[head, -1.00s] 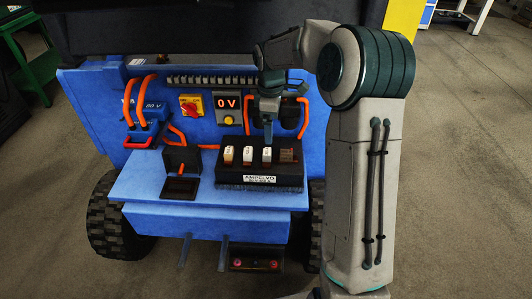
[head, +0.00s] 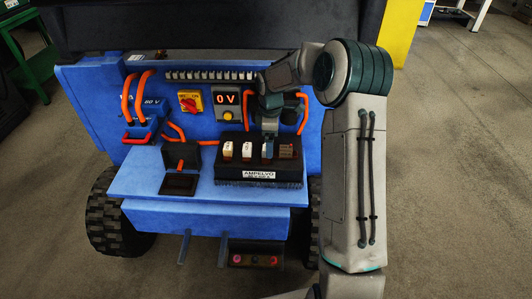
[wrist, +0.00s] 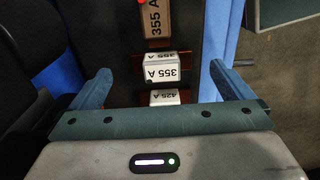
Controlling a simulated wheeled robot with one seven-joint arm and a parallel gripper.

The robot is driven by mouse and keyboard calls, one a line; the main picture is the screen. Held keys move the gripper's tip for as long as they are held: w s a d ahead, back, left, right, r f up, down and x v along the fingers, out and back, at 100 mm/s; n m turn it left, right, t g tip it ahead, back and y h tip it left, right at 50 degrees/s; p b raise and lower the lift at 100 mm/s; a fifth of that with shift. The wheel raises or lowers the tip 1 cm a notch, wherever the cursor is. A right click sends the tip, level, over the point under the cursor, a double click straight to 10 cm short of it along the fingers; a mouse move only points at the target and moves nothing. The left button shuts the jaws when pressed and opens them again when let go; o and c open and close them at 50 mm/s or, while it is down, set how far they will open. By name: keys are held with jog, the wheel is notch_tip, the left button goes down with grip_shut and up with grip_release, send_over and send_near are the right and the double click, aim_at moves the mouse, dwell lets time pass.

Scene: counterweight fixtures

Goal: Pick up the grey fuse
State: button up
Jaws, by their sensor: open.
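The black fuse block (head: 225,168) bears a row of upright fuses. In the head view two whitish fuses, (head: 228,150) and (head: 247,150), stand at its left, and a brown one (head: 286,151) stands at its right end. My gripper (head: 267,148) is down at the third fuse from the left and partly hides it. In the wrist view a pale grey-white fuse marked 355 A (wrist: 160,68) lies between the spread fingers of my gripper (wrist: 161,72), with gaps on both sides. Which fuse counts as grey is hard to tell.
In the wrist view a white 425 A fuse (wrist: 165,97) and a tan 355 A fuse (wrist: 157,22) flank the one between the fingers. Orange cables (head: 303,115), a 0 V display (head: 227,99) and a red switch (head: 190,102) are on the blue panel behind.

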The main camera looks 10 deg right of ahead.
notch_tip(320, 180, down, 5)
jog(key=shift+s+d+r, duration=0.1)
jog(key=c, duration=0.9)
jog(key=shift+o, duration=0.2)
jog(key=shift+r, duration=0.1)
jog(key=shift+r, duration=0.4)
jog(key=r, duration=0.3)
jog(key=shift+d+r, duration=0.2)
jog(key=shift+r, duration=0.2)
jog(key=s+d+r, duration=0.6)
jog(key=d, duration=0.3)
jog(key=shift+d+r+p, duration=0.15)
jog(key=shift+d+p, duration=0.1)
jog(key=shift+p, duration=0.2)
